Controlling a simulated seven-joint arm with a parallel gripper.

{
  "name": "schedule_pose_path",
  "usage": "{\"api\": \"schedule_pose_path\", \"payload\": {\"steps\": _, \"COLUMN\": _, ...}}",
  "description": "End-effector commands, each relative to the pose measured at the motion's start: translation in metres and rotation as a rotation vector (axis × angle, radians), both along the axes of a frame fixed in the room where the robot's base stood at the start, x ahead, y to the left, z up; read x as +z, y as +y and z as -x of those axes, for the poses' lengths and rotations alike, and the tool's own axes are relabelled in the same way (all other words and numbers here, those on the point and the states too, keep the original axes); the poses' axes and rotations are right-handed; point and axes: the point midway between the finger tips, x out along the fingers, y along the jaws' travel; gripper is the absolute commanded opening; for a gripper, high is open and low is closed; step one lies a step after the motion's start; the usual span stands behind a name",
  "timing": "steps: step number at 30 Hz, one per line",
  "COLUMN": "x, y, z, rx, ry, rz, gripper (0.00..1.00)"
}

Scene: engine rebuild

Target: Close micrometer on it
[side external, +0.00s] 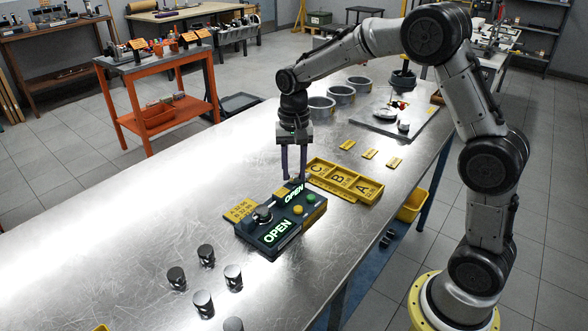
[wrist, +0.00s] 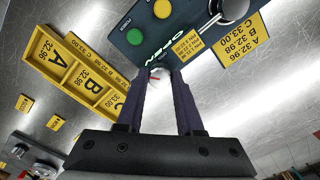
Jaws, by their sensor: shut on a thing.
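The micrometer (side external: 280,217) is a dark box on the metal bench with glowing OPEN signs, a green button and a yellow button. A dark rounded part (side external: 263,214) stands at its left; in the wrist view the micrometer (wrist: 172,45) shows a shiny rounded part (wrist: 233,10) at the top. My gripper (side external: 293,178) points down at the micrometer's far edge. In the wrist view my gripper (wrist: 160,78) has its fingers close around a small pale round part (wrist: 158,76) with a red mark. The fingers partly hide it, and I cannot tell what it belongs to.
A yellow tray (side external: 346,180) with sections A, B and C lies right behind the micrometer. A yellow label plate (side external: 240,211) lies at its left. Several dark cylinders (side external: 206,255) stand at the front left. Grey rings (side external: 322,108) stand farther back. The bench's left is clear.

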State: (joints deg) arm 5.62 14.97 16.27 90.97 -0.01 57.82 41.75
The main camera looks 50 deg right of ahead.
Motion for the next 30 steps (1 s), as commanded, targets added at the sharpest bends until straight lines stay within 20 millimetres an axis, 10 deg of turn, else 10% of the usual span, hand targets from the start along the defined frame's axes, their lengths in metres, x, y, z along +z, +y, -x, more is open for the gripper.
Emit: {"api": "schedule_pose_path", "payload": {"steps": 30, "x": 0.0018, "y": 0.0001, "z": -0.0004, "rx": 0.867, "ry": -0.002, "rz": 0.0, "gripper": 0.0}}
